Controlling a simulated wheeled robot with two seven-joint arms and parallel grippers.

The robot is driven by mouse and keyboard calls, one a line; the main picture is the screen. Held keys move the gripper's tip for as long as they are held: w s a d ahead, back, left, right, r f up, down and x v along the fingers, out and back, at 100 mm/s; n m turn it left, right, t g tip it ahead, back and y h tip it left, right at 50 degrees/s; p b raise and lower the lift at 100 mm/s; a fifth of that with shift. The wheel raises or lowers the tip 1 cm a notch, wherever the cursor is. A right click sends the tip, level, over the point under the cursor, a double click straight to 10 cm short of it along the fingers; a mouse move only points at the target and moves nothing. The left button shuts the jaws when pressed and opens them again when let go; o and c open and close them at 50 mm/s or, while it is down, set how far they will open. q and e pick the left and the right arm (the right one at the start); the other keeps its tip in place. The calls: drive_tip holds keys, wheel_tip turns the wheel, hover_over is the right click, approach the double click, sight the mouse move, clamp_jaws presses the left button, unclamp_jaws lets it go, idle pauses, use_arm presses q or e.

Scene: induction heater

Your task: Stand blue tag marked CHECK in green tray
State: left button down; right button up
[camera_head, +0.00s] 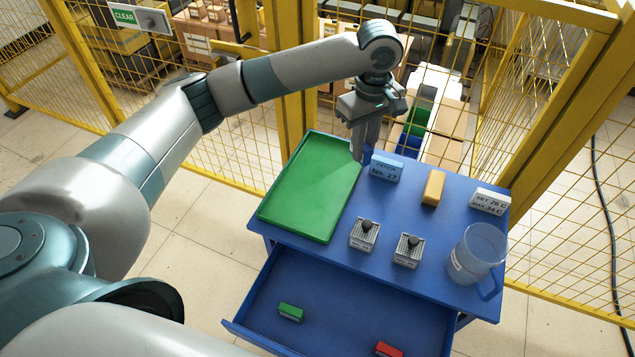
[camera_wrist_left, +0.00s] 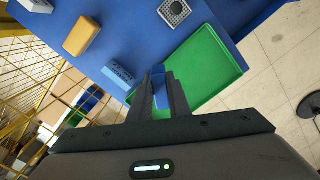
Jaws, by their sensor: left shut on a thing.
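My left gripper (camera_head: 361,150) is over the far right corner of the green tray (camera_head: 312,188), its fingers pointing down. It is shut on a blue tag (camera_wrist_left: 158,77), which shows between the fingers in the left wrist view. Its marking is hidden, so I cannot read CHECK on it. I cannot tell whether it touches the tray. Another blue tag (camera_head: 386,168) stands on the blue table just right of the tray, with small lettering ending in NO. 27. It also shows in the left wrist view (camera_wrist_left: 118,74). My right gripper is not in view.
An orange block (camera_head: 433,187), a white tag (camera_head: 490,200), two grey knobbed boxes (camera_head: 363,234) (camera_head: 408,249) and a clear mug (camera_head: 476,254) stand on the table. The drawer (camera_head: 345,310) is open with a green block (camera_head: 290,312) and a red block (camera_head: 388,349). Yellow fencing stands behind.

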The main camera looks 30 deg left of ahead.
use_arm(q)
drive_tip(key=w+f+n, duration=0.4)
drive_tip(key=f+n, duration=0.1)
drive_tip(key=n, duration=0.2)
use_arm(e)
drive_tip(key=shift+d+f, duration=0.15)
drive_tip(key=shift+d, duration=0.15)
use_arm(q)
drive_tip(key=shift+w, duration=0.1)
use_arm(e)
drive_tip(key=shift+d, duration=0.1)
